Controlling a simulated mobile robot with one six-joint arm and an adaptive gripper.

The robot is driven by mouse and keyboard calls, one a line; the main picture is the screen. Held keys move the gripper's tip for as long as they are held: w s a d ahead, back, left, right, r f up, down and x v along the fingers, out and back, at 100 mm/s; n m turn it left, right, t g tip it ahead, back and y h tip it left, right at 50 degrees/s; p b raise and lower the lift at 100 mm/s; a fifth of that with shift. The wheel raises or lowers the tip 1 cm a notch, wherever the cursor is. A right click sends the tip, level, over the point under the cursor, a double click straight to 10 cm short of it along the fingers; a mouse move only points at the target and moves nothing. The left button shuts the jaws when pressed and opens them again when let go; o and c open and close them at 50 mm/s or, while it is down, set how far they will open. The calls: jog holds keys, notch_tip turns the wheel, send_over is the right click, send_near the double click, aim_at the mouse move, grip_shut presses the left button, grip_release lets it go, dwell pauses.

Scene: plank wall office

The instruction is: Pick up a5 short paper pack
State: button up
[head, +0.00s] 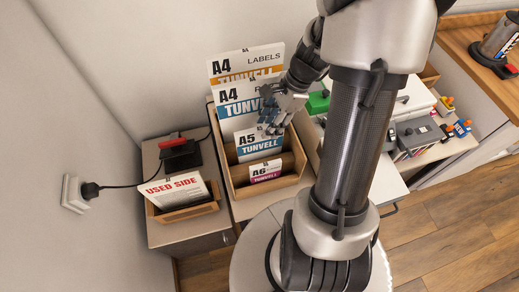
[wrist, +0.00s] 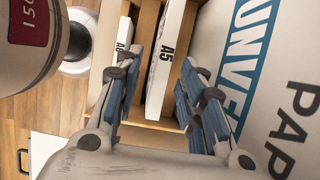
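The A5 pack is white with a blue TUNVELL band (head: 258,148). It stands upright in a wooden stepped holder (head: 232,183), behind the smaller A6 pack (head: 265,172) and in front of the A4 packs. My gripper (head: 280,122) is above the holder at the right of the A5 pack. In the wrist view my gripper (wrist: 162,105) is open, and the narrow edge of the A5 pack (wrist: 166,55) shows between its two fingers. No contact can be made out. The A6 pack edge (wrist: 124,38) lies beyond the left finger.
A large A4 paper pack (wrist: 255,65) stands close beside the right finger. The A4 labels pack (head: 245,64) is at the back. A tray of USED SIDE paper (head: 175,192) and a black and red device (head: 178,150) are at the left. Several small items crowd the right.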

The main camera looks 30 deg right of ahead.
aim_at(260, 137)
jog(key=b+x, duration=0.1)
jog(key=x, duration=0.2)
jog(key=b+x, duration=0.2)
jog(key=x, duration=0.1)
jog(key=shift+w+a+f, duration=0.15)
jog(key=shift+w+a, duration=0.05)
jog(key=shift+a, duration=0.15)
jog(key=shift+f, duration=0.15)
dwell(0.3)
jog(key=shift+c, duration=0.3)
grip_shut()
dwell(0.6)
